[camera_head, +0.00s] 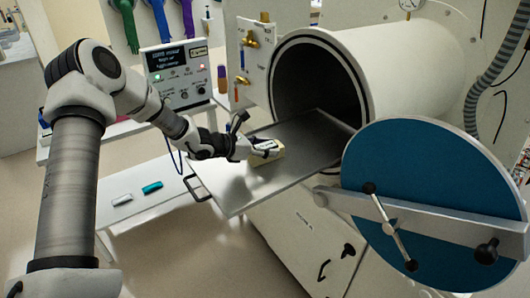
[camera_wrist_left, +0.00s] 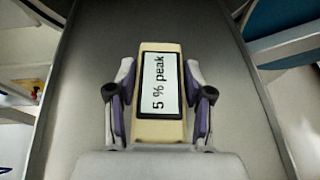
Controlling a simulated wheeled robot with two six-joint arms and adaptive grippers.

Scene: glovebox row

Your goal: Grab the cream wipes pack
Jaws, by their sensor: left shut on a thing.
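The cream wipes pack (camera_head: 268,158) is a small cream block on the grey sliding tray (camera_head: 312,128) in front of the round chamber opening. In the left wrist view the pack (camera_wrist_left: 159,131) has a white label with a black border reading "5 % peak". My left gripper (camera_head: 256,149) is shut on the pack; its two fingers (camera_wrist_left: 160,95) press on the pack's long sides. Whether the pack touches the tray or is slightly above it, I cannot tell. My right gripper is not in view.
A blue round door (camera_head: 430,180) with a metal bar and black knobs stands open to the right of the tray. A control box (camera_head: 180,75) is behind my left arm. A white low shelf (camera_head: 150,205) holds a teal and a white item. The tray's far half is bare.

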